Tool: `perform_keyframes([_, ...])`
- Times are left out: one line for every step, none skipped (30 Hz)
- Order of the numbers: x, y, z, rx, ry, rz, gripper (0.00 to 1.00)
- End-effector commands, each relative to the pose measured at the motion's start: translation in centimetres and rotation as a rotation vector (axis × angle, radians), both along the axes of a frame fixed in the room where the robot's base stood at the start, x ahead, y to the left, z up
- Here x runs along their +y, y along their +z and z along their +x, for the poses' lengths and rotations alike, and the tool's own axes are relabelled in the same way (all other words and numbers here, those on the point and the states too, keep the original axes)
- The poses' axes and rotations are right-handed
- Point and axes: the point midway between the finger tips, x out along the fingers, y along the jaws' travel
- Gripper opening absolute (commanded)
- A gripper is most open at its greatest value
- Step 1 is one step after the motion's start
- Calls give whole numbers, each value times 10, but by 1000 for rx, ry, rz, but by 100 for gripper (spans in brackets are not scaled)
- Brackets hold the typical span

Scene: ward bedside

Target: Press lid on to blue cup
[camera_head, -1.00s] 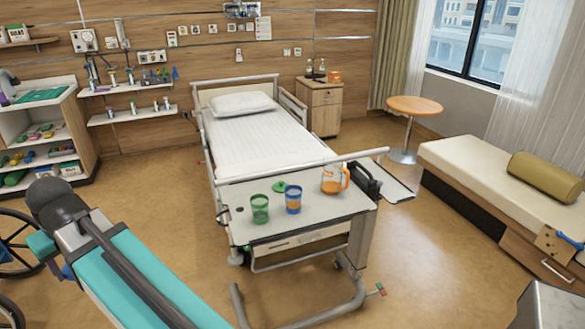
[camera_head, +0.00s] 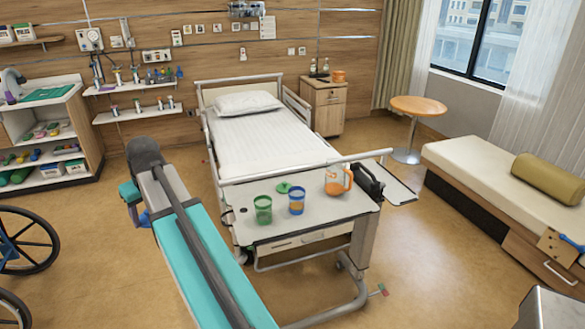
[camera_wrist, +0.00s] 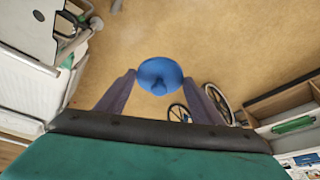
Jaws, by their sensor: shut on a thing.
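The blue cup (camera_head: 296,201), with an orange band, stands upright on the overbed table (camera_head: 330,215) at the foot of the bed. No lid shows on it. My gripper (camera_wrist: 160,80) is shut on a round blue lid (camera_wrist: 158,68), which shows between the fingertips in the wrist view, with floor beyond it. In the head view my arm hides most of the gripper, which is left of the table and apart from the cup.
On the table a green cup (camera_head: 262,210) stands left of the blue cup, a green lid (camera_head: 283,188) lies behind them, and an orange jug (camera_head: 338,180) stands to the right. A wheelchair (camera_head: 25,240) is at the left. The bed (camera_head: 265,140) lies behind the table.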

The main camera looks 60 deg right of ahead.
Motion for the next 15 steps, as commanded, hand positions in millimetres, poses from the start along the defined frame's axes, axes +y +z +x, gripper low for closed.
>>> perform_keyframes([-19,1,1,1,-12,0,40])
perform_keyframes([-28,1,0,2,-16,0,40])
perform_keyframes([-41,1,-1,3,-22,0,40])
perform_keyframes([-50,0,-2,3,-26,1,40])
perform_keyframes([-60,0,-3,4,-31,1,40])
perform_keyframes([-72,-1,-5,5,-35,1,40])
perform_keyframes([-82,-1,-6,5,-40,2,40])
perform_keyframes([-91,-1,-8,5,-44,3,40])
perform_keyframes([-105,-2,-10,6,-50,3,40])
perform_keyframes([-114,-2,-12,6,-54,2,40])
perform_keyframes([-124,-2,-15,6,-59,2,40])
perform_keyframes([-137,-3,-17,6,-64,2,40])
perform_keyframes([-147,-3,-20,5,-70,3,40])
perform_keyframes([-156,-4,-22,4,-73,3,40])
perform_keyframes([-169,-4,-26,4,-79,4,40])
